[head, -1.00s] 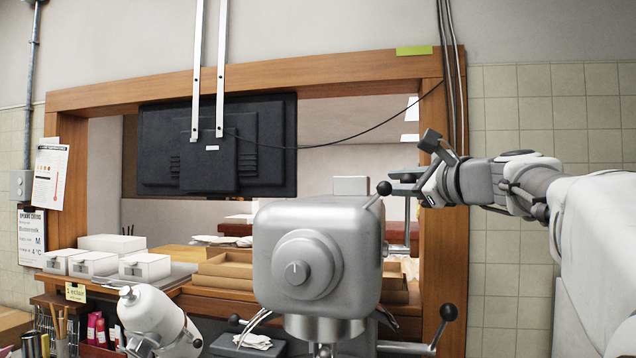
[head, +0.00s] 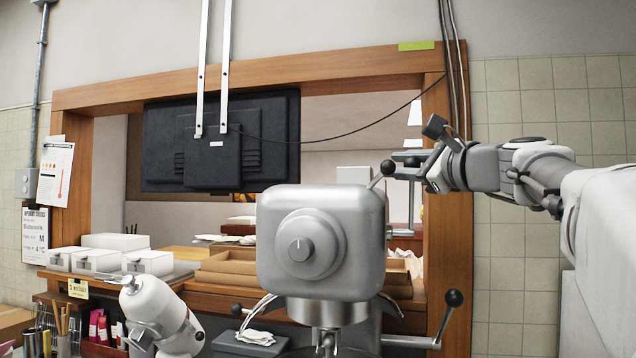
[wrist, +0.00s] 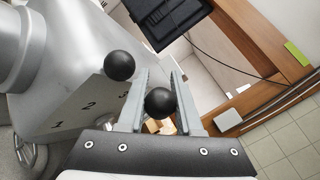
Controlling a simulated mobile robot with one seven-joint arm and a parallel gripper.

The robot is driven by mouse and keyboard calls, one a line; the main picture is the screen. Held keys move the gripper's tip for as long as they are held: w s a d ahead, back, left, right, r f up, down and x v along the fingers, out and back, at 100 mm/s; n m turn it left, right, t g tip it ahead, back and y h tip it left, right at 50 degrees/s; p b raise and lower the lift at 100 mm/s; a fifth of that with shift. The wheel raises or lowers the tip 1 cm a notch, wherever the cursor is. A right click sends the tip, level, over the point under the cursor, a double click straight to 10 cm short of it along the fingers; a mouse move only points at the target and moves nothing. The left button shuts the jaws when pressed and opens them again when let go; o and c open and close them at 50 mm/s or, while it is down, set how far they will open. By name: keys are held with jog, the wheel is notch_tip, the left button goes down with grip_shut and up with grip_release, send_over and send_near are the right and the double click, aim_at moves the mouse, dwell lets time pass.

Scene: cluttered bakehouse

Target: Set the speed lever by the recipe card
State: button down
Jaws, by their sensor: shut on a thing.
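The grey mixer (head: 322,245) stands in the middle of the head view, with a round dial on its front. My gripper (wrist: 156,100) is shut on the black ball knob (wrist: 160,103) of the speed lever (head: 411,205), which rises on the mixer's right side. The knob sits between the two fingers. The numbers 1, 2 and 3 show on the mixer's side in the wrist view; 3 is nearest the fingers and partly covered. I cannot tell which number the lever stands at. A paper sheet (head: 36,237) hangs on the left wall; its text is too small to read surely.
A second black knob (wrist: 119,66) is close left of my fingers. Another knobbed lever (head: 454,298) is lower right. A sheet with a red thermometer (head: 55,172) hangs at left. White boxes (head: 96,261) and a hanging screen (head: 220,140) are behind the mixer.

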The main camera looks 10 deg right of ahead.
jog(key=b, duration=0.2)
jog(key=s+f+n+t+b, duration=0.1)
jog(key=b, duration=0.2)
jog(key=shift+s+a+y, duration=0.3)
jog(key=shift+a+y, duration=0.05)
jog(key=shift+y, duration=0.05)
jog(key=shift+r, duration=0.1)
jog(key=c, duration=0.6)
grip_release()
